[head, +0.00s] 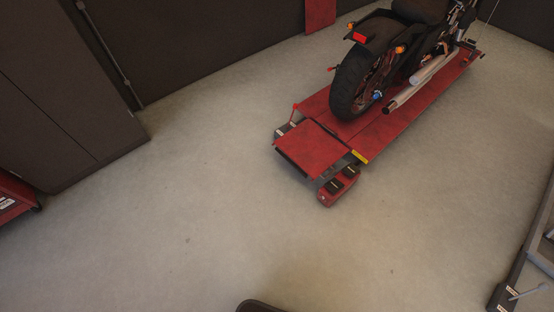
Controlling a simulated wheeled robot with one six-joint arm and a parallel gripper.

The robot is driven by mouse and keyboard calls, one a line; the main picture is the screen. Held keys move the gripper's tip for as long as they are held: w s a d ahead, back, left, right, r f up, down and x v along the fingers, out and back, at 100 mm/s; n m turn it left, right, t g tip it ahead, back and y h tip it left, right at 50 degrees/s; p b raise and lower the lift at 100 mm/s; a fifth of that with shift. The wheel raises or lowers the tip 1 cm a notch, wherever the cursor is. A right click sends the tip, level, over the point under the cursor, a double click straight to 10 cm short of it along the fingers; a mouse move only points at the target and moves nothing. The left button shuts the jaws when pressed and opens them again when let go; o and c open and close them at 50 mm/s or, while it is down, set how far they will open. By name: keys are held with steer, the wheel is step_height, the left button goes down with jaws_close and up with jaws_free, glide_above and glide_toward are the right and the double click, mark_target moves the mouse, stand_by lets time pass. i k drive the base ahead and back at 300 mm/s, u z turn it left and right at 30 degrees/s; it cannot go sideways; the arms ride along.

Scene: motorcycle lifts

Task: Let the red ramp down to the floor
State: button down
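A red motorcycle lift (425,105) stands low on the floor at the upper right, with a dark motorcycle (385,60) upright on it. At its near left end is a red ramp plate (312,149). The plate's near edge appears held above the floor, with a dark gap under it; its exact tilt is hard to tell. A red foot-pedal unit (338,187) with black pedals is beside the ramp's right corner. My gripper is not in view.
Dark cabinets (60,110) stand at the left, with part of a red cart (14,195) below them. A red panel (320,14) stands at the back wall. A grey metal frame (530,265) is at the lower right. The floor before the lift is clear.

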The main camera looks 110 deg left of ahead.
mark_target(310, 147)
steer(key=u, duration=3)
steer(key=i, duration=1)
steer(key=k, duration=0.5)
steer(key=z, duration=0.25)
steer(key=i, duration=1.4)
steer(key=u, duration=0.8)
